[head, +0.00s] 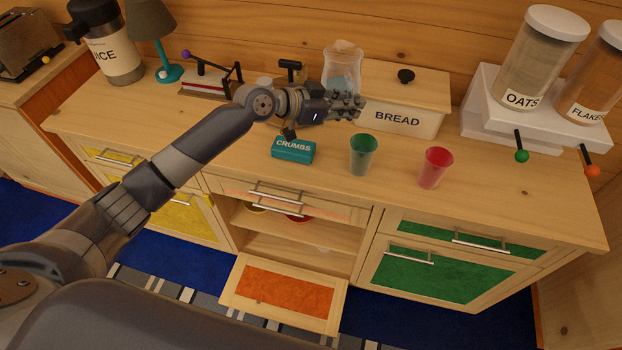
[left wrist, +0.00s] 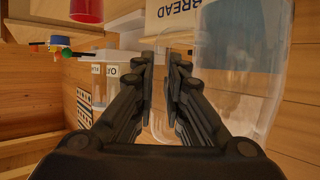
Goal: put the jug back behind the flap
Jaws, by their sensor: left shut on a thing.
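The clear glass jug (head: 342,62) stands at the back of the counter, beside the bread box. In the left wrist view the jug (left wrist: 238,75) fills the right side, with its curved handle partly hidden by the fingers. My left gripper (head: 348,106) is in front of the jug, and its fingers (left wrist: 161,75) are shut on the jug's handle. The orange flap (head: 285,291) hangs open, folded down and outward at the bottom of the middle cabinet, showing its shelves (head: 290,247). My right gripper is not in view.
A teal crumbs box (head: 293,150), a green cup (head: 362,155) and a red cup (head: 435,168) stand near the counter's front. The bread box (head: 410,122) is right of the jug. Yellow and red bowls sit behind the middle drawer's handles.

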